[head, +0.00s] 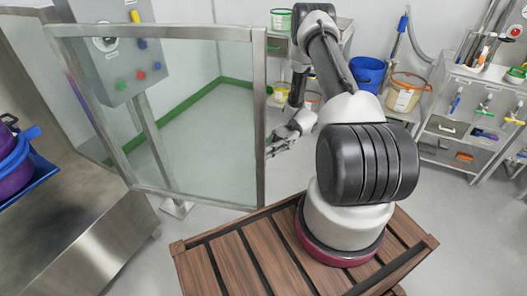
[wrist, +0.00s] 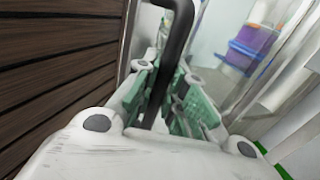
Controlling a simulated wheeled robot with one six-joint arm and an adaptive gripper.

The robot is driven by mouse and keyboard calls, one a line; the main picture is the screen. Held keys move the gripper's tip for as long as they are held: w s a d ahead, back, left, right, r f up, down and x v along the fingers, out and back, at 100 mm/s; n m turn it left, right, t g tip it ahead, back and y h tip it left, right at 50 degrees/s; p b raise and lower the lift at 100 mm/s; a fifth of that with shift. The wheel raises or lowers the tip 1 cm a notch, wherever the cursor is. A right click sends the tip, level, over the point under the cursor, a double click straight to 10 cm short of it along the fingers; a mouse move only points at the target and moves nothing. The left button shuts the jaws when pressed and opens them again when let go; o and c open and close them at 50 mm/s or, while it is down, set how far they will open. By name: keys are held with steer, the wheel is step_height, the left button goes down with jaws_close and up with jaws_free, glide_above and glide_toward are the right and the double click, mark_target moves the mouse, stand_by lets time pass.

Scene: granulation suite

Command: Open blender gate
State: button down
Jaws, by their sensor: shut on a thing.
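The blender gate (head: 170,120) is a clear panel in a grey metal frame, at the left and centre of the head view. It stands at an angle in front of a grey control box. My gripper (head: 283,141) is at the gate's right-hand upright in the head view. In the wrist view a black bar handle (wrist: 166,48) runs down between the green-padded fingers of my gripper (wrist: 166,100). The fingers are closed around the handle. The handle's lower end is hidden by the fingers and the gripper body.
The control box (head: 122,50) with coloured buttons stands on a post behind the gate. A metal bench (head: 85,235) is at the lower left. Grey floor lies between.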

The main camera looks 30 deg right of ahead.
steer(key=shift+s+d, duration=0.1)
steer(key=c, duration=1.5)
jaws_free()
steer(key=shift+o, duration=0.2)
steer(key=v, duration=1.2)
